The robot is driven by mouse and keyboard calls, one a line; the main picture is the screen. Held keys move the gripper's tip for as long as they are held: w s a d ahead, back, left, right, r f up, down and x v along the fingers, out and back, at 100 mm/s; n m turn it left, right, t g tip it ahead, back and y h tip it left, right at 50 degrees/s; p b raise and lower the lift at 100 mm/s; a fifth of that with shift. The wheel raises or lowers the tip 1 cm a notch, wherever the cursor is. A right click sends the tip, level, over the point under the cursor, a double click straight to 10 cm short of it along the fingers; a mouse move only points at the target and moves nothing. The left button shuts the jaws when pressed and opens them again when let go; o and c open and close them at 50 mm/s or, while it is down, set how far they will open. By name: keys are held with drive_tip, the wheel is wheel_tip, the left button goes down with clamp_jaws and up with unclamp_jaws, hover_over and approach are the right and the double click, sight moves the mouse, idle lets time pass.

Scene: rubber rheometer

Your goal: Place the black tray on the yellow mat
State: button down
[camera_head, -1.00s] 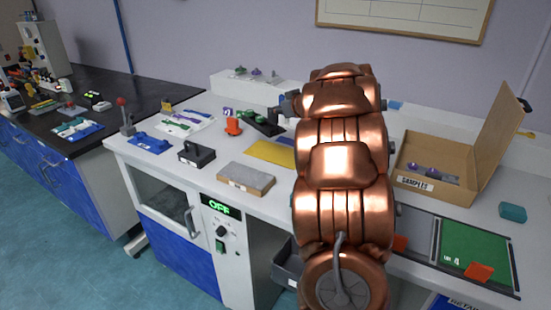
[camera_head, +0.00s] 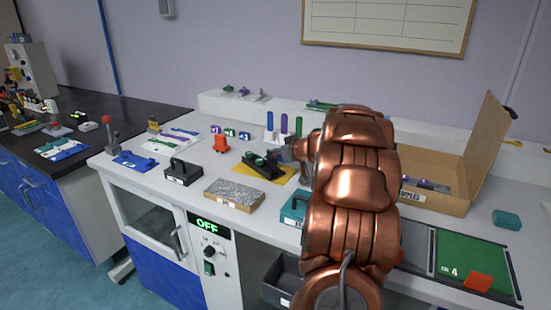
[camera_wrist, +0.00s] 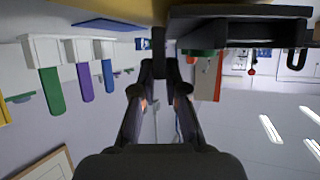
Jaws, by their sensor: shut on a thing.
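The black tray (camera_head: 268,168) carries green-topped pieces and is over the yellow mat (camera_head: 249,173), slanting across it in the head view. Yellow mat shows around the tray on several sides. My gripper (camera_head: 284,155) is shut on the tray's right end, partly hidden behind my copper arm. In the wrist view, which looks upside down, my gripper (camera_wrist: 159,66) closes on a dark tab of the tray (camera_wrist: 240,30), and the mat (camera_wrist: 120,8) fills a strip at the top. I cannot tell whether the tray touches the mat.
A grey block (camera_head: 234,195) and a black handled weight (camera_head: 183,172) stand in front and left. An orange object (camera_head: 221,143) is left of the mat. A teal box (camera_head: 294,208) is in front, and a cardboard box (camera_head: 440,190) is right.

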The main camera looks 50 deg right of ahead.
drive_tip(key=shift+f, duration=0.2)
drive_tip(key=shift+f, duration=0.1)
drive_tip(key=c, duration=1.2)
unclamp_jaws()
drive_tip(key=shift+f, duration=0.1)
drive_tip(key=shift+r, duration=0.2)
drive_tip(key=p+v, duration=0.1)
drive_tip(key=v, duration=1.1)
drive_tip(key=shift+p, duration=0.3)
